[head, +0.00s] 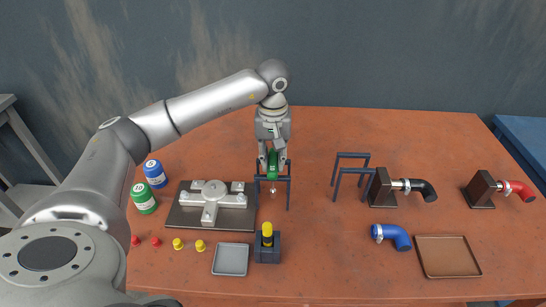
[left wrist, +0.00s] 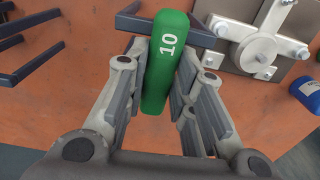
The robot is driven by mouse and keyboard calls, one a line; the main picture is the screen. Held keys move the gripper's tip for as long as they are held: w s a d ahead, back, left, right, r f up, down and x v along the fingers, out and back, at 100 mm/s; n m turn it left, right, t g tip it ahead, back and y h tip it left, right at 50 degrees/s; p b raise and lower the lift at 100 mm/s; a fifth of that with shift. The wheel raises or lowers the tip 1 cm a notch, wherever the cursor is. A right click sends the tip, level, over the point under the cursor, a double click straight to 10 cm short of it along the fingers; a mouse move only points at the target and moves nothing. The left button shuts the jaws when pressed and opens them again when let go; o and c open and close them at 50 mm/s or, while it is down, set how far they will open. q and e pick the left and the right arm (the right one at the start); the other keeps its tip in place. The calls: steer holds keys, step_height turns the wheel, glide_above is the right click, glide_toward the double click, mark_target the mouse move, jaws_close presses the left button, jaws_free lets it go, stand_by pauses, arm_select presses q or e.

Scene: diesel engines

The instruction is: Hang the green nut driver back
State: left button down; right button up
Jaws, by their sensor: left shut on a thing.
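The green nut driver (head: 273,163) hangs upright below my left gripper (head: 272,160), at the left dark rack (head: 289,192). Its metal tip shows below the rack's top bars. In the left wrist view my left gripper (left wrist: 165,90) is shut on the green handle (left wrist: 165,62), marked 10, with a finger on each side. A rack bar (left wrist: 198,33) passes close to the handle there. I cannot tell whether the driver rests on the rack. My right gripper is not in view.
A second dark rack (head: 352,156) stands empty to the right. A grey plate with a metal cross-shaped part (head: 215,196), blue can (head: 155,174) and green can (head: 143,199) are left. A yellow-topped block (head: 267,247) and grey tray (head: 230,260) stand in front. Hose fittings (head: 420,189) are right.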

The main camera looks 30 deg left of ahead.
mark_target(273, 160)
arm_select(q)
steer(key=c, duration=1.2)
jaws_free()
steer(key=shift+o, duration=0.2)
steer(key=o, duration=0.4)
steer(key=shift+c, duration=0.2)
steer(key=shift+r, duration=0.25)
steer(key=shift+r+p, duration=0.55)
steer(key=shift+r, duration=0.25)
steer(key=shift+r+p, duration=0.4)
steer(key=shift+r, duration=0.3)
steer(key=shift+r, duration=0.1)
